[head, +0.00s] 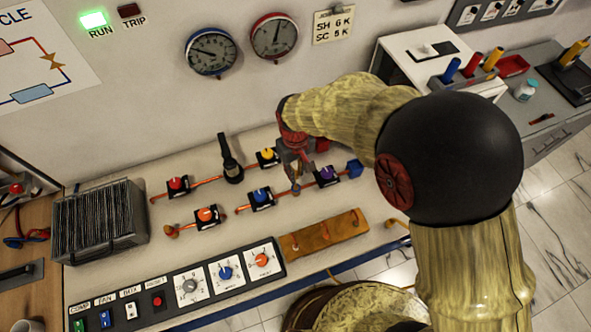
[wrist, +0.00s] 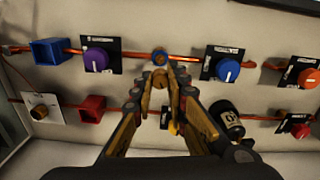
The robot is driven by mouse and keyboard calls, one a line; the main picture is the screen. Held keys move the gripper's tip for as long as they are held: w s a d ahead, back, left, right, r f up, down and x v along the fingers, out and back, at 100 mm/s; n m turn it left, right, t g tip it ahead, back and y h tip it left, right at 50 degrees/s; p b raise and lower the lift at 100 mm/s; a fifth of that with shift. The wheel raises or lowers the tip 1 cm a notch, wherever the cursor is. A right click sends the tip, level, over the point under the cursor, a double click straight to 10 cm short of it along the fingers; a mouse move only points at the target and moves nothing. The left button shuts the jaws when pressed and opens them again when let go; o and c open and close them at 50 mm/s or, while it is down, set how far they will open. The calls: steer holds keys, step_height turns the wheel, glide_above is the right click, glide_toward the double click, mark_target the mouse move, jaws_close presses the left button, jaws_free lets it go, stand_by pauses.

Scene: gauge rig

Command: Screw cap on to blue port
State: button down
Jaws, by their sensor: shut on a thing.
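In the head view my gripper (head: 295,182) is low over the panel at the same pipe. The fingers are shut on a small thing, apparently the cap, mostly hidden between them. I cannot tell whether it touches the port.
The purple knob (wrist: 97,60) and blue knob (wrist: 227,69) flank the fingers closely. A blue box (wrist: 53,50), a red box (wrist: 91,109) and a black cylinder (wrist: 227,117) stand nearby. A brown tray (head: 325,235) lies at the panel's front.

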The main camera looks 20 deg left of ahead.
mark_target(296, 185)
steer(key=shift+f+b, duration=1.2)
steer(key=shift+f, duration=1.25)
steer(key=shift+f+b, duration=0.5)
steer(key=shift+f, duration=0.75)
stand_by(0.6)
steer(key=m, duration=0.5)
steer(key=shift+p, duration=0.3)
steer(key=shift+m, duration=0.3)
steer(key=m, duration=0.4)
steer(key=shift+m, duration=0.4)
